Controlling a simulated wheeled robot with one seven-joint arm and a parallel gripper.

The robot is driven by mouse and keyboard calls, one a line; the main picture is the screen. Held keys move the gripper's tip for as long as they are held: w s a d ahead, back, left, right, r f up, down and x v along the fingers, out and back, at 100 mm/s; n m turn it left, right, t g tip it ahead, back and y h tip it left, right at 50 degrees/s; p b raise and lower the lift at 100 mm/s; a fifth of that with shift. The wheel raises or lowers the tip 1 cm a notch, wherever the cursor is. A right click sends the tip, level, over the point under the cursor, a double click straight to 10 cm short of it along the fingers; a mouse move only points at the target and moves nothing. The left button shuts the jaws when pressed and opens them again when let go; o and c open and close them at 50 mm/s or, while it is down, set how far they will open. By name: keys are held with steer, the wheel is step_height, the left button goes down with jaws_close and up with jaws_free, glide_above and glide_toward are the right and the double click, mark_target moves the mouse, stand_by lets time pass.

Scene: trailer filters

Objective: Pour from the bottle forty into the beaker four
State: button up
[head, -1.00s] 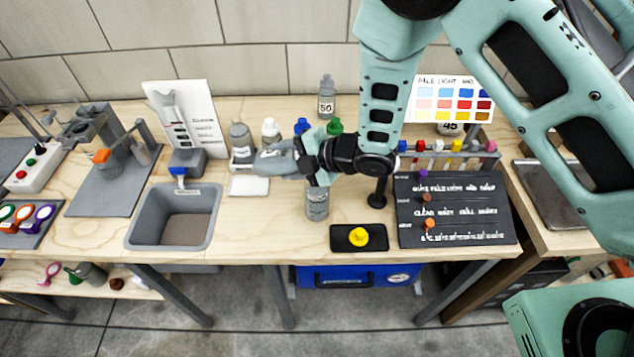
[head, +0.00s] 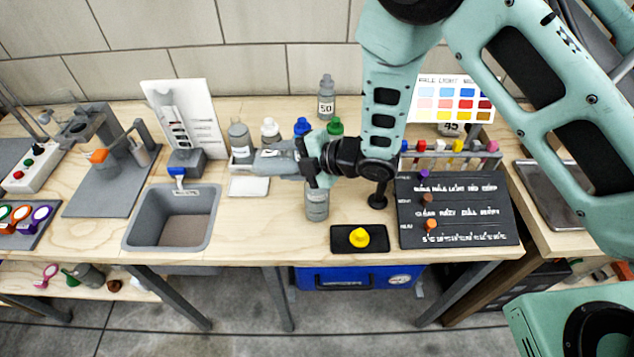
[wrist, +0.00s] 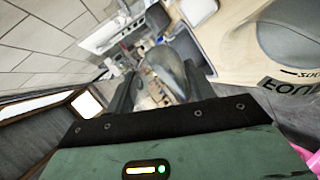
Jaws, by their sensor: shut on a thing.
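My gripper (head: 308,163) is shut on a grey bottle (head: 273,162), which lies nearly level in the air above the bench, its body reaching left. Its label cannot be read, so I cannot confirm it is bottle forty. A grey, see-through beaker (head: 317,207) stands upright just below my gripper. In the wrist view the bottle (wrist: 170,65) shows between my two dark fingers (wrist: 155,80). A large round vessel at the right, probably the beaker (wrist: 285,62), bears partly cut lettering that seems to start "FOU". The bottle's mouth and any liquid cannot be made out.
Several capped bottles (head: 240,142) stand behind the held one, and a bottle marked 50 (head: 326,98) farther back. A black tray (head: 342,246) with a yellow item lies right of the beaker. A grey sink (head: 137,232) is at left, a black board (head: 470,222) at right.

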steer(key=shift+f+y+b, duration=0.15)
steer(key=shift+y+b, duration=0.25)
steer(key=shift+b, duration=0.2)
stand_by(0.5)
steer(key=shift+s+d+r+t+y+b, duration=0.1)
steer(key=shift+d+r+t+y+b, duration=0.15)
steer(key=shift+r+y+b, duration=0.45)
steer(key=shift+s+d+r+t+y+b, duration=0.1)
steer(key=shift+d+r+t+y+b, duration=0.15)
steer(key=shift+r+b, duration=0.5)
stand_by(1.4)
